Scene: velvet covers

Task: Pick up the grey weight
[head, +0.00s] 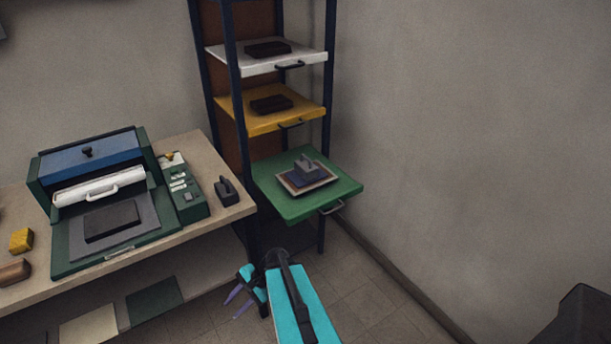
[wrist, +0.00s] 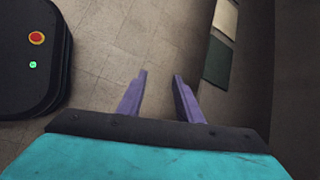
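A grey weight (head: 308,167) with a handle on top sits on a dark blue block or book over a pale-edged board (head: 293,188). These lie on the pulled-out green shelf tray (head: 285,210). A darker weight-like block with a handle (head: 226,190) stands on the right end of the workbench. My gripper (head: 235,303) is low, in front of and below the rack and bench, away from both weights. In the wrist view my gripper (wrist: 160,75) has its purple fingers apart, with only floor between them. No weight shows in the wrist view.
The rack also bears a yellow tray (head: 290,122) and a white tray (head: 315,58), each with a dark block. A green press (head: 90,258) with a blue top fills much of the workbench (head: 225,215). A wall bounds the right; floor is open below.

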